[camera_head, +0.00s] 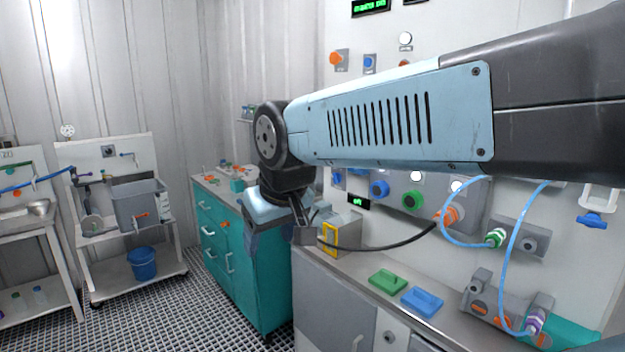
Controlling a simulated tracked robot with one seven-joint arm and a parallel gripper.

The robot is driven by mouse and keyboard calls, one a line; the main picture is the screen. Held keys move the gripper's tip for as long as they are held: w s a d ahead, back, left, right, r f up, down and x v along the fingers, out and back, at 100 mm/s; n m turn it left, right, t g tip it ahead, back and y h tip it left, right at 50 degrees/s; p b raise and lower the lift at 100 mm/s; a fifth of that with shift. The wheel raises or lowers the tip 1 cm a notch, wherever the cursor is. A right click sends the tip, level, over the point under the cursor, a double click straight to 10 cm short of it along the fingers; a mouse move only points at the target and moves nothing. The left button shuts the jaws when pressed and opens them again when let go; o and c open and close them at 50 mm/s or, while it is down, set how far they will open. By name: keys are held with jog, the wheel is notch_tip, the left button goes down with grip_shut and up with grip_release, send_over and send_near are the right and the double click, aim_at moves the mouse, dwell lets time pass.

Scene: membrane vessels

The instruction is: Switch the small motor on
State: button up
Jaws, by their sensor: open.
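A small grey box with a yellow-framed front (331,237) stands on the counter beside my gripper. It may be the small motor, but its switch cannot be made out. A black cable (385,246) runs from beside the box to an orange connector (447,216) on the wall panel. A small display with green text (358,202) is just above the box; the text is too small to read surely. My gripper (283,238) points down just left of the box, open, with nothing seen between its fingers. My arm hides part of the wall panel.
A green block (388,281) and a blue block (422,302) lie on the counter (362,264). Blue hoses (512,262) hang at the right. A teal drawer cabinet (226,250) stands left of the counter. A cart with a grey bin (140,203) is farther left, with open floor between.

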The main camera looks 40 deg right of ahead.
jog(key=shift+o, duration=0.6)
jog(key=w+d+n+g+h, duration=0.2)
jog(key=w+d+n+h, duration=0.1)
jog(key=w+d, duration=0.7)
jog(key=shift+w+d+n+h, duration=0.3)
jog(key=shift+w+n, duration=0.4)
jog(key=shift+w, duration=0.4)
jog(key=n+g+h, duration=0.2)
jog(key=n+h, duration=1.2)
jog(key=n, duration=0.6)
send_near(336, 178)
jog(key=d, duration=0.2)
jog(key=w+d, duration=0.1)
jog(key=d, duration=0.4)
jog(key=shift+w+d+r, duration=0.1)
jog(key=shift+w+d, duration=0.25)
jog(key=shift+d, duration=0.05)
jog(key=c, duration=1)
jog(key=shift+r, duration=0.1)
